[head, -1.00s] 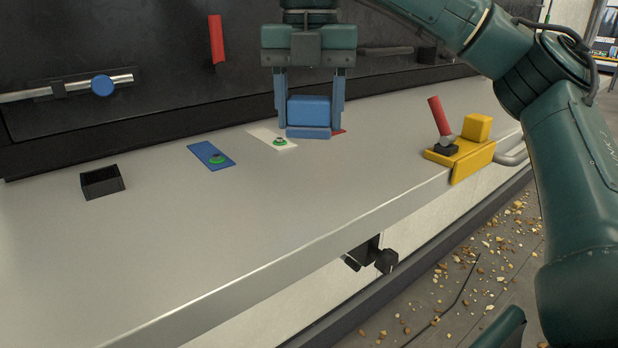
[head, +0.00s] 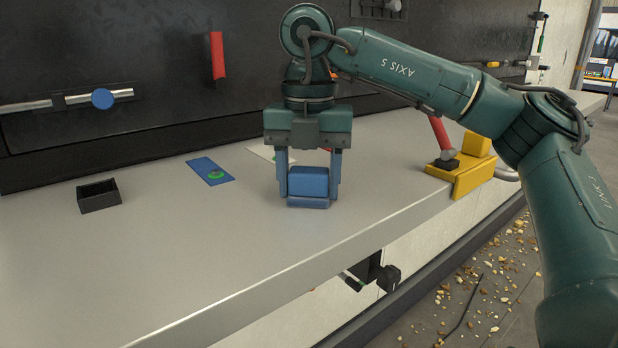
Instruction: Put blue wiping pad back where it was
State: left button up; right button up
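The blue wiping pad (head: 308,182), a block with a thinner lower layer, is between the fingers of my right gripper (head: 309,186). The fingers press along its left and right sides. The pad is upright, low over or on the grey bench (head: 150,265), toward its front edge; I cannot tell whether it touches. My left gripper is not in view.
Behind the pad are a blue plate (head: 205,167) with a green ring and a partly hidden white plate (head: 257,152). An open black box (head: 98,195) stands at left, a yellow bracket (head: 467,178) with a red handle (head: 440,133) at right. The front left bench is clear.

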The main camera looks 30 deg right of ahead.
aim_at(309, 170)
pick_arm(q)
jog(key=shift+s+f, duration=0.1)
pick_arm(e)
jog(key=o, duration=0.5)
jog(key=shift+r, duration=0.1)
jog(key=shift+r+p, duration=0.25)
jog(key=shift+p, duration=0.05)
pick_arm(q)
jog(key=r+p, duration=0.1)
jog(key=p, duration=0.2)
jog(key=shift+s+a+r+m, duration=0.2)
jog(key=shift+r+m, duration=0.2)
pick_arm(e)
notch_tip(309, 170, up, 12)
jog(key=shift+f, duration=0.15)
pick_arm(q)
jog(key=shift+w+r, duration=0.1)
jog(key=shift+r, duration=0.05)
